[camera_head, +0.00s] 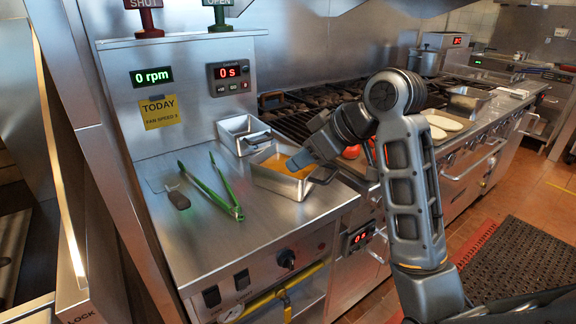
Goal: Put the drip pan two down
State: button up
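A rectangular metal pan (284,187) with orange contents sits on the steel counter, near its front right edge; it looks like the drip pan, though I cannot be sure. A second, empty-looking metal pan (231,127) with a dark handle stands just behind it to the left. My gripper (293,165) reaches in from the right, with its blue-grey end at the orange pan's right rim. I cannot tell whether it touches or grips the rim, and its fingers are not clearly seen.
Green-handled tongs (212,188) and a small dark-ended tool (177,199) lie on the steel counter (228,245) to the left. The dark grill grates (295,112) are behind, with red food (351,152) partly behind my arm. The counter's front left is clear.

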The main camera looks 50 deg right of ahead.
jog(key=shift+v, duration=1.5)
